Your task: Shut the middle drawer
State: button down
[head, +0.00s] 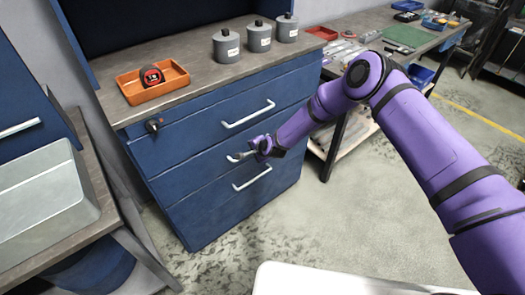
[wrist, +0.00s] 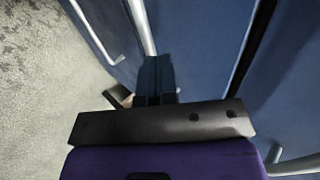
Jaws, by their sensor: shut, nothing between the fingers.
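The middle drawer (head: 196,170) is the blue front between the upper and lower drawers of the cabinet. Its bar handle (head: 234,158) is partly hidden by my gripper (head: 257,150). In the wrist view the middle handle (wrist: 142,27) runs up from the fingertips, and a dark gap (wrist: 252,45) shows along one edge of the drawer front. How far the drawer stands out is hard to tell. My gripper (wrist: 155,72) is shut and empty, with its fingers at the drawer front beside the handle. Whether they touch it is unclear.
The upper drawer handle (head: 248,114) and lower drawer handle (head: 252,178) lie above and below. The worktop holds an orange tray (head: 133,92) with a tape measure and grey canisters (head: 259,38). A grey bin (head: 45,205) stands left. Floor before the cabinet is clear.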

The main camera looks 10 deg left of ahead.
jog(key=d+r+n+h, duration=0.1)
jog(key=d+r, duration=0.4)
jog(key=r, duration=0.4)
jog(key=d+r+n, duration=0.2)
jog(key=d+r, duration=0.3)
jog(key=r, duration=0.5)
jog(key=d+r+n+h, duration=0.1)
jog(key=d+r, duration=0.4)
jog(key=r, duration=0.4)
jog(key=s+d+r+n+h, duration=0.1)
jog(key=s+d+r, duration=0.3)
jog(key=d+r, duration=0.4)
jog(key=s+d+r+n+h, duration=0.15)
jog(key=s+d+r, duration=0.35)
jog(key=r, duration=0.5)
jog(key=s+d+r+h, duration=0.2)
jog(key=s+d+r, duration=0.9)
jog(key=s+d, duration=0.2)
jog(key=s+d+r, duration=0.1)
jog(key=s+d, duration=0.3)
jog(key=s, duration=0.5)
jog(key=s+d+n, duration=0.1)
jog(key=s+d, duration=0.2)
jog(key=s, duration=0.7)
jog(key=shift+s+d+r+g+h, duration=0.15)
jog(key=shift+d+r+g+h, duration=0.2)
jog(key=shift+g, duration=0.05)
jog(key=shift+n, duration=0.25)
